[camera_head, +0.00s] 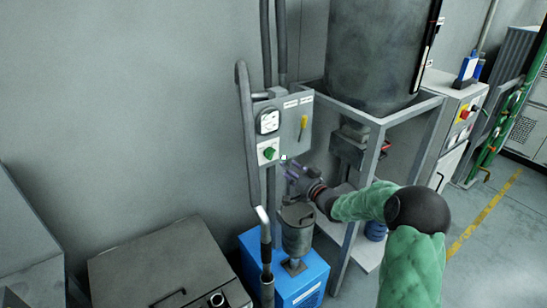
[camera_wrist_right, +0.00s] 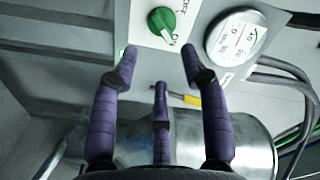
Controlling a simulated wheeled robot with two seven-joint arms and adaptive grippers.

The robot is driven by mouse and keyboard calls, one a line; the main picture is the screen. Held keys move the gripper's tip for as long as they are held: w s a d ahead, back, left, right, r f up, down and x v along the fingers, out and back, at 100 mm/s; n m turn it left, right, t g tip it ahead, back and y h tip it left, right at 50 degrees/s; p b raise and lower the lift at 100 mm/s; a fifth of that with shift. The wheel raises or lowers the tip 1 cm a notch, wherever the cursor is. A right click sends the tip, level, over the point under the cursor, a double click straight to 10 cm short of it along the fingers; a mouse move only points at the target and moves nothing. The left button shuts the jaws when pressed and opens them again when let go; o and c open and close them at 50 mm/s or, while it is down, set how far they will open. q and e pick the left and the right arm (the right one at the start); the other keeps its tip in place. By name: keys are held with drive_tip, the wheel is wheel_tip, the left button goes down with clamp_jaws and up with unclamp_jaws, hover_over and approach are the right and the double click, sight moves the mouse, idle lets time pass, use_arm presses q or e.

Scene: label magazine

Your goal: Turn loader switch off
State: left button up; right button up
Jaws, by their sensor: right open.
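A grey control box (camera_head: 292,104) hangs on the wall in the head view. It carries a green rotary switch (camera_head: 270,153) on a white plate, a round gauge (camera_head: 268,121) and a yellow lever (camera_head: 303,124). My right gripper (camera_head: 289,168) is just below the box, near its lower edge. In the right wrist view, the green switch (camera_wrist_right: 161,22) is beyond the spread purple fingers of my right gripper (camera_wrist_right: 158,58), which is open and empty. The fingertips look apart from the switch. The gauge (camera_wrist_right: 237,38) is right of it. My left gripper is out of view.
A blue machine (camera_head: 300,280) with a grey metal cylinder (camera_head: 297,228) stands below the box. A grey frame (camera_head: 372,120) holding a large dark drum (camera_head: 372,50) is to the right. A bent hose (camera_head: 245,120) runs along the box's left side. Grey cabinets are at lower left.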

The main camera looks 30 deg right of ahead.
sight(271, 154)
drive_tip(key=w, duration=0.6)
drive_tip(key=w+b, duration=0.1)
drive_tip(key=w, duration=0.2)
drive_tip(key=shift+a, duration=0.35)
clamp_jaws()
